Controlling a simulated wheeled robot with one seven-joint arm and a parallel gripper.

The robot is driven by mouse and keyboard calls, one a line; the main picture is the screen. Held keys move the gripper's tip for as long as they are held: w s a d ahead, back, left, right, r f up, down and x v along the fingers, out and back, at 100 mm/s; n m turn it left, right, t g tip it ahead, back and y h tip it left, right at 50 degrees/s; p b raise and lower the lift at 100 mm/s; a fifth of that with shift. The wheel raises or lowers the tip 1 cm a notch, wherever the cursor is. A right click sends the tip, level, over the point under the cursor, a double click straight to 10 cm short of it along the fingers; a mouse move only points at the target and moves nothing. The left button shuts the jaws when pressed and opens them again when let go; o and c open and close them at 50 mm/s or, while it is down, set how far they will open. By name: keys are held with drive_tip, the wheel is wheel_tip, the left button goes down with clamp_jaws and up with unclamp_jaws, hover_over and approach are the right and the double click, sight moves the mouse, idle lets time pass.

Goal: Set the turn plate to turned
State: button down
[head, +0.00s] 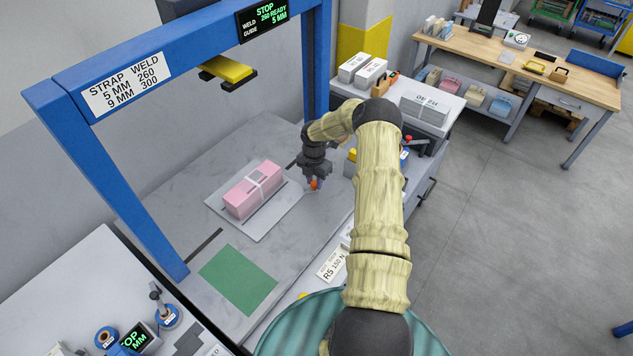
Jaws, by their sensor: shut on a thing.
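The turn plate (272,216) is a flat light-grey plate on the grey worktable, under the blue strapping frame. A pink bundle (253,190) with a pale crossed strap lies on it, set at a slant. A narrow arm of the plate reaches right to an orange knob (314,185). My gripper (313,179) points down over the knob and is shut on it. The fingers are small and partly hide the knob.
The blue frame (150,185) arches over the table, with a yellow-and-black part (227,69) hanging from it. A green mat (238,279) lies in front. A side bench on the right holds wrapped stacks (423,108). Open floor lies farther right.

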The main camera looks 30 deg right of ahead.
drive_tip(key=shift+w+r, duration=0.1)
drive_tip(key=c, duration=1.1)
unclamp_jaws()
drive_tip(key=shift+w, duration=0.15)
wheel_tip(320, 180, up, 17)
drive_tip(key=b, duration=0.4)
drive_tip(key=shift+r, duration=0.15)
